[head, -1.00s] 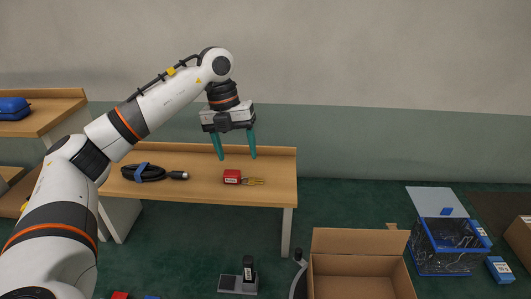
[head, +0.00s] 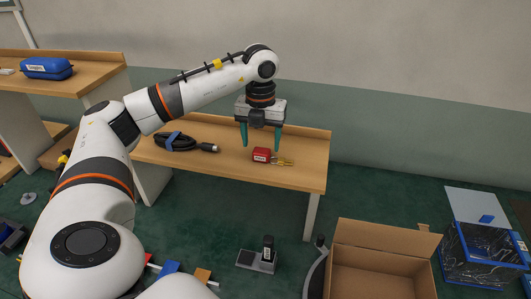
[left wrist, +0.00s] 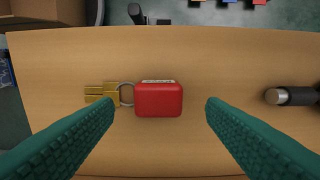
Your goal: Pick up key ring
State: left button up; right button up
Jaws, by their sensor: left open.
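The key ring has a red tag (head: 262,155) with a pale label and brass keys (head: 284,162). It lies on the wooden table. In the left wrist view the red tag (left wrist: 158,98) lies between and beyond my fingertips, with the metal ring (left wrist: 126,95) and brass keys (left wrist: 101,92) to its left. My left gripper (head: 261,148) points down above the tag. Its teal fingers are open on either side of the tag, with nothing between them; the left wrist view also shows the left gripper (left wrist: 160,108). My right gripper does not show.
A coiled black cable (head: 180,144) with a blue strap lies left on the table (head: 305,178). A blue case (head: 46,68) sits on a higher shelf at left. An open cardboard box (head: 380,270) and a blue-rimmed crate (head: 480,243) stand at lower right.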

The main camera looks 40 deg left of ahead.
aim_at(261, 150)
pick_arm(q)
jog(key=shift+f, duration=1.5)
jog(key=shift+d, duration=0.1)
jog(key=c, duration=1.1)
jog(key=shift+o, duration=0.2)
jog(key=shift+r, duration=0.1)
